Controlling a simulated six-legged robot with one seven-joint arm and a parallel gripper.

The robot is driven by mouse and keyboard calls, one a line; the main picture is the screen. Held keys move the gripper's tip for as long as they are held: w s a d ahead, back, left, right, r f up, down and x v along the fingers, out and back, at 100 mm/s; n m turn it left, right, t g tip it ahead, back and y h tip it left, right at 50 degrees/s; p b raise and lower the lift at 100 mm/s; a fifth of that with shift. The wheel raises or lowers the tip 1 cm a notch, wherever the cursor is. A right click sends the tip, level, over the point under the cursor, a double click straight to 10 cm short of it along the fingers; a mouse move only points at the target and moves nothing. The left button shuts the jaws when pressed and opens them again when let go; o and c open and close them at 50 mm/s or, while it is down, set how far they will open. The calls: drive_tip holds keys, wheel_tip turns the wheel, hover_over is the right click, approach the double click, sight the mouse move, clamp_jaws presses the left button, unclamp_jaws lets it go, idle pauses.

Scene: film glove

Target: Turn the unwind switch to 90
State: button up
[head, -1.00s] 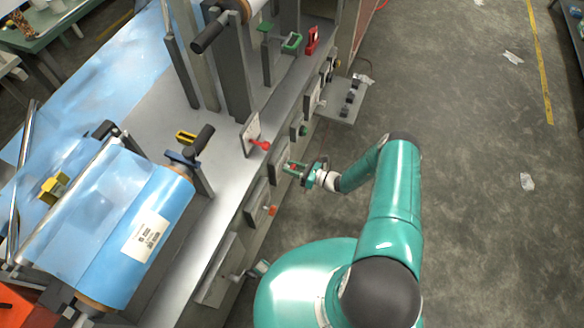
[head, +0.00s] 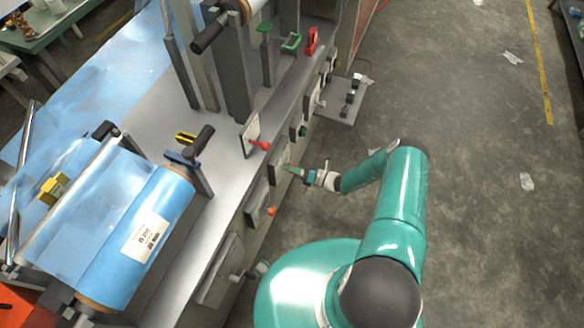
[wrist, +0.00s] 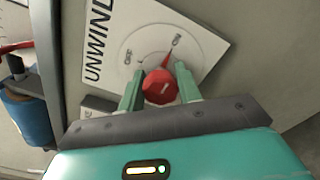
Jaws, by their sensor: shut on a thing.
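The unwind switch (wrist: 161,88) is a red round knob with a thin red pointer, on a white plate (wrist: 110,40) marked "UNWIND". In the wrist view its pointer is tilted up and slightly right, toward a small mark on the dial. My gripper (wrist: 160,84) is shut on the knob, with one green finger on each side. In the head view my gripper (head: 294,171) is at the machine's side panel, turned nearly edge-on, and it hides most of the knob. The exact angle reading is too small to tell.
The grey floor (head: 480,200) to the right is mostly clear.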

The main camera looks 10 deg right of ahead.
idle(0.3)
drive_tip(key=o, duration=1)
drive_tip(key=shift+c, duration=0.2)
drive_tip(key=v, duration=1.3)
drive_tip(key=shift+s+d, duration=0.3)
drive_tip(key=shift+d, duration=0.1)
